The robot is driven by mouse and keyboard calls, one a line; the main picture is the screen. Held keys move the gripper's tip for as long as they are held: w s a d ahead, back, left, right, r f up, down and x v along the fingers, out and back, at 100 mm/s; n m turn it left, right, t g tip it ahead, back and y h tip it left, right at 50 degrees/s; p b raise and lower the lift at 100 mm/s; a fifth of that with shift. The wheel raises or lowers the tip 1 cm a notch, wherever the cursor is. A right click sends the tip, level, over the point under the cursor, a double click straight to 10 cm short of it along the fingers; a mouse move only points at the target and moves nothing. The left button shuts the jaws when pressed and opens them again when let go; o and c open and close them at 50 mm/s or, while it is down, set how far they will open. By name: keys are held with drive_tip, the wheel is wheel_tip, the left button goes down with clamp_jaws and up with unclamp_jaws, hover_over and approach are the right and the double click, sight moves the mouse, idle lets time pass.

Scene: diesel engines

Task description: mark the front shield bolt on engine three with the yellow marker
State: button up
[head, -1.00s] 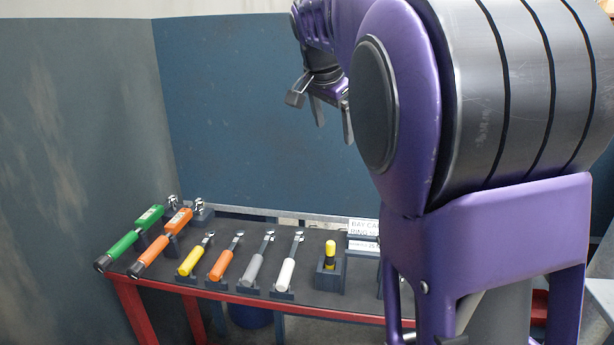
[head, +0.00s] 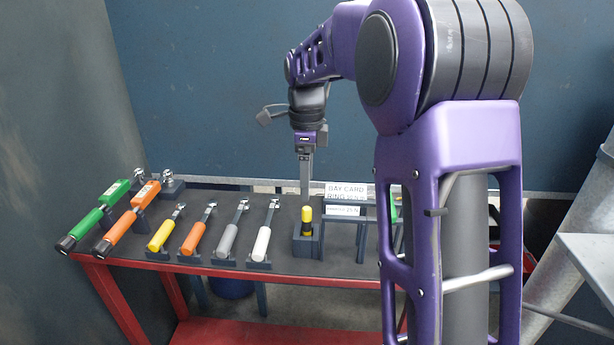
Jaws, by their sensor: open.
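The yellow marker (head: 307,220) stands upright in a dark holder (head: 306,244) on the tool bench (head: 285,264), yellow cap on top and black body below. My gripper (head: 305,188) points straight down, its fingers just above and behind the marker in the picture. It is open and holds nothing. Seen edge-on, the gap between its fingers is hard to make out. I cannot tell how far the fingertips are from the cap. No engine and no shield bolt are in view.
Green (head: 100,213) and orange (head: 130,218) torque wrenches lie at the left. A bay card (head: 346,190) stands on a rack right of the marker. A blue wall (head: 210,90) closes the back.

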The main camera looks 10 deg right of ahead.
sight(307, 208)
wheel_tip(307, 208, down, 4)
drive_tip(key=b, duration=0.3)
drive_tip(key=shift+f+b, duration=1.1)
drive_tip(key=shift+f, duration=1.15)
drive_tip(key=shift+r+p, duration=0.1)
drive_tip(key=shift+p, duration=0.2)
drive_tip(key=shift+c, duration=0.3)
clamp_jaws()
